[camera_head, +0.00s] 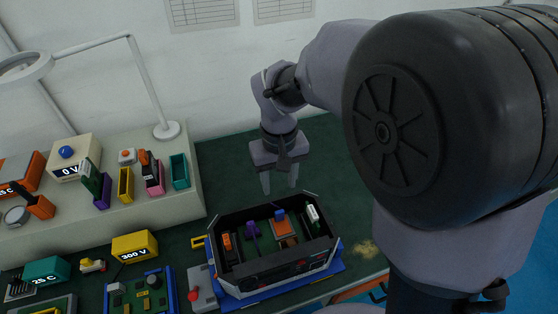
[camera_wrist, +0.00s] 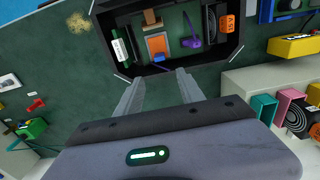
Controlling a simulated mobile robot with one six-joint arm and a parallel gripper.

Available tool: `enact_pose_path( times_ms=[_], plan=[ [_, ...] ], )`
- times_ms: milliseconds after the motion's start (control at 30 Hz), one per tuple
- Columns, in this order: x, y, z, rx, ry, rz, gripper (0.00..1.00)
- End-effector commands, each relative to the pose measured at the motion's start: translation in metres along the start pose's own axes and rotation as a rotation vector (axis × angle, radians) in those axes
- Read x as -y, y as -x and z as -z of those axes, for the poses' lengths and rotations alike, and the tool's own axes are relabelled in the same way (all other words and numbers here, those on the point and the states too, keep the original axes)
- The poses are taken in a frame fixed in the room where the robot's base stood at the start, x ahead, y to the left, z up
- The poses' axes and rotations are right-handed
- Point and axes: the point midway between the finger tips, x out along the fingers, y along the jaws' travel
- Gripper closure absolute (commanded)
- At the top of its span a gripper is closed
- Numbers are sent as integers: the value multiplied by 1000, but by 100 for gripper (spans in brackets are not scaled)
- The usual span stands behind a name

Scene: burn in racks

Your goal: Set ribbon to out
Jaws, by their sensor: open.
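An open black case (camera_head: 327,248) stands on the green bench; it also shows in the wrist view (camera_wrist: 240,58). Inside are a purple piece (camera_head: 252,230), an orange square part (camera_head: 283,229) with a blue piece (camera_head: 280,215) at its edge, a green-and-white part (camera_head: 312,214) and an orange-marked module (camera_head: 227,242). I cannot tell for sure which part is the ribbon. The purple piece also shows in the wrist view (camera_wrist: 192,43). My gripper (camera_head: 279,183) is open and empty, above the bench just behind the case. Its fingers (camera_wrist: 160,76) point toward the case, apart from it.
A grey shelf (camera_head: 178,214) at left holds several coloured holders and a 0 V unit (camera_head: 72,160). A yellow 300 V block (camera_head: 134,247), a blue-edged circuit board (camera_head: 141,296) and a red-buttoned grey box (camera_head: 203,285) lie left of the case. A lamp (camera_head: 142,75) stands behind.

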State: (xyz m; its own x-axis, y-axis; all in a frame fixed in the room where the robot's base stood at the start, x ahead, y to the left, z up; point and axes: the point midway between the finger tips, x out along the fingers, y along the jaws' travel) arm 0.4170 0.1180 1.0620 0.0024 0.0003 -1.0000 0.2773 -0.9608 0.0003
Motion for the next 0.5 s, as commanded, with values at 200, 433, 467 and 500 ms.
enact_pose_path(
  times_ms=[200, 433, 467, 500],
  plan=[
    [0, 40, 0, 1, 0, 0, 55],
    [0, 43, 0, 1, 0, 0, 55],
    [0, 43, 0, 1, 0, 0, 55],
    [0, 43, 0, 1, 0, 0, 55]
  ],
)
